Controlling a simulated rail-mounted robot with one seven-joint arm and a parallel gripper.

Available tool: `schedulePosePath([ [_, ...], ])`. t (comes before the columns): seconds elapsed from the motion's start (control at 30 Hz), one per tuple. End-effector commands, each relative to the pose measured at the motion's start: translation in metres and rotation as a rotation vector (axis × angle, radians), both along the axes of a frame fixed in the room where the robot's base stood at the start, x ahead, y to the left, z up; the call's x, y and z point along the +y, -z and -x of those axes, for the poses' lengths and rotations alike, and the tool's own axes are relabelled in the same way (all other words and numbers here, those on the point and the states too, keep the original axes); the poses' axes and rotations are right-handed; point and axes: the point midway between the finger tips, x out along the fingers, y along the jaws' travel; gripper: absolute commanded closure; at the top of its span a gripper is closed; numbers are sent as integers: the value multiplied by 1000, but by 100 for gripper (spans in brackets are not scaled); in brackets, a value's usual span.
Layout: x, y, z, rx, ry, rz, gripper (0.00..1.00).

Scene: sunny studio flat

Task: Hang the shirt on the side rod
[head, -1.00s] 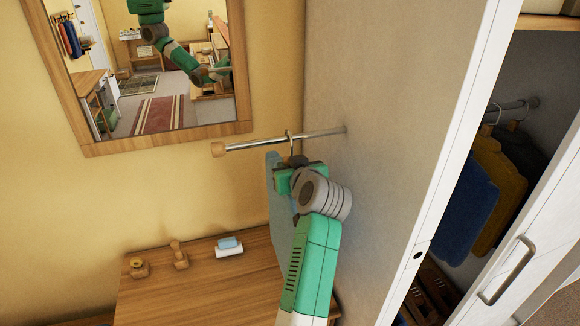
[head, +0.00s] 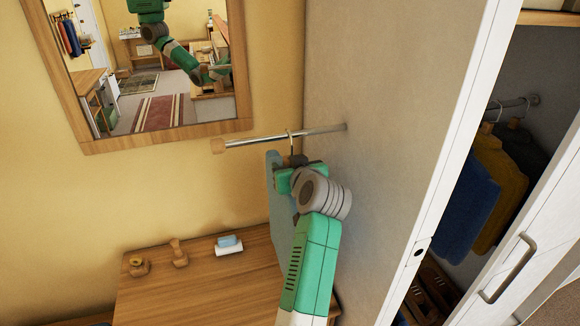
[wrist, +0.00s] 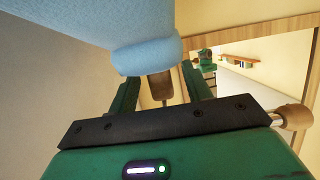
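The side rod (head: 255,140) sticks out from the grey side panel of the wardrobe and ends in a wooden knob. The rod's knob also shows at the right of the wrist view (wrist: 296,117). A light blue shirt (head: 276,195) hangs below the rod, partly hidden by my arm. The hanger's metal hook (head: 290,138) is over the rod. In the wrist view the shirt's collar (wrist: 150,57) and the brown hanger neck (wrist: 160,86) show. My gripper (wrist: 163,92) has a finger on each side of the neck, with gaps visible, so it looks open around it.
A mirror (head: 165,139) hangs on the yellow wall at left. A wooden table (head: 190,285) below holds small items, including a blue and white one (head: 229,244). The open wardrobe at right holds blue and yellow clothes (head: 492,190), with a white door (head: 545,235) beside it.

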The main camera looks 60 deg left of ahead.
Motion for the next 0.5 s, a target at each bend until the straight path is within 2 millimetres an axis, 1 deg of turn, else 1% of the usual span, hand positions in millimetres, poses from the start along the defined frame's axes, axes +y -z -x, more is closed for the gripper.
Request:
schedulePosePath([
  [0.27,-2,1,0,1,0,1,51],
  [0.37,-15,-3,1,0,1,0,51],
  [0.5,-43,-12,5,-2,2,-1,51],
])
